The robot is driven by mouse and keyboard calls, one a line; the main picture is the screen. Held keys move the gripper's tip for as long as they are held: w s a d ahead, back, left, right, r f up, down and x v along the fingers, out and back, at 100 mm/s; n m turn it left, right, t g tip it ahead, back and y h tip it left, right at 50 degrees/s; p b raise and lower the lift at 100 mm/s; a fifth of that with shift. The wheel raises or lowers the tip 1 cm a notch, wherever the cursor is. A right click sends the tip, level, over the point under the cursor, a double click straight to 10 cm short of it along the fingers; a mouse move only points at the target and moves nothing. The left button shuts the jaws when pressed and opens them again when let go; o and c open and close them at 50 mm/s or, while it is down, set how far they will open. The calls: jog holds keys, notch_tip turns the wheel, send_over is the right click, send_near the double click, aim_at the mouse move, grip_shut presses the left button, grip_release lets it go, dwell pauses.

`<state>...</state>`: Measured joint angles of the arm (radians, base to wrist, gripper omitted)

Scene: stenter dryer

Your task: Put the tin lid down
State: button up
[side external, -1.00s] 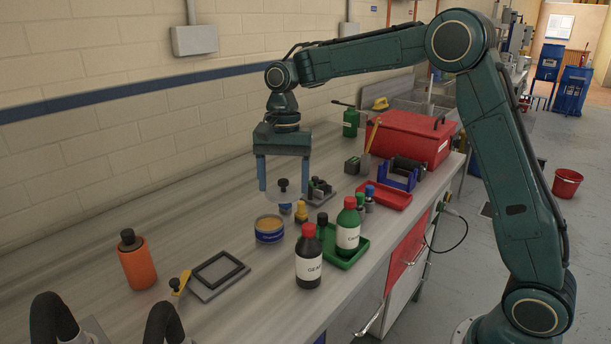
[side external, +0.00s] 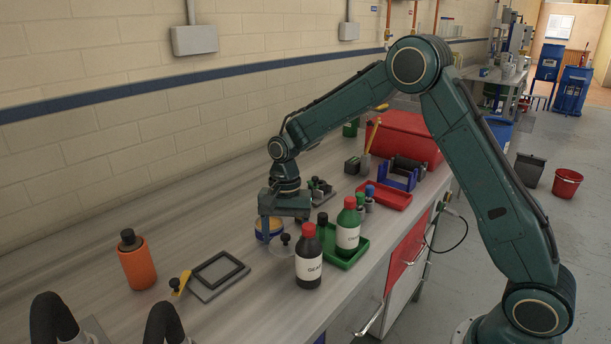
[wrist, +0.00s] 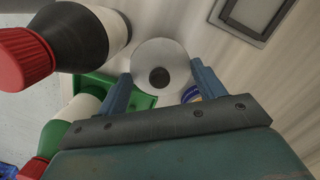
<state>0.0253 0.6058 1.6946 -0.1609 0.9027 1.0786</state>
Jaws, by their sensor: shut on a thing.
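The tin lid, a pale grey disc with a black knob (side external: 286,239), is between the fingers of my gripper (side external: 285,236), just above or on the bench; I cannot tell if it touches. In the wrist view the lid (wrist: 163,55) lies flat across the fingertips, its knob facing the camera. My gripper (wrist: 160,78) is shut on the lid, one finger at each side. The open tin (side external: 262,237), with a blue label and yellowish content, stands right behind it, partly hidden by a finger. The tin (wrist: 191,94) also shows as a sliver in the wrist view.
A black bottle with a red cap (side external: 308,265) stands close to the right of the lid. A green tray (side external: 347,258) holds a green bottle (side external: 348,230). A dark square frame (side external: 220,274) and an orange bottle (side external: 137,266) are at left. Bench between frame and lid is clear.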

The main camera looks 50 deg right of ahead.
aim_at(286, 245)
jog(key=shift+f, duration=2.1)
jog(key=o, duration=1)
jog(key=shift+f, duration=0.15)
jog(key=shift+c, duration=0.2)
jog(key=r, duration=0.7)
jog(key=d+r, duration=0.1)
jog(key=r, duration=0.3)
jog(key=shift+w+d+r, duration=0.1)
jog(key=shift+w+r, duration=0.15)
jog(key=shift+w, duration=0.15)
jog(key=shift+r, duration=0.4)
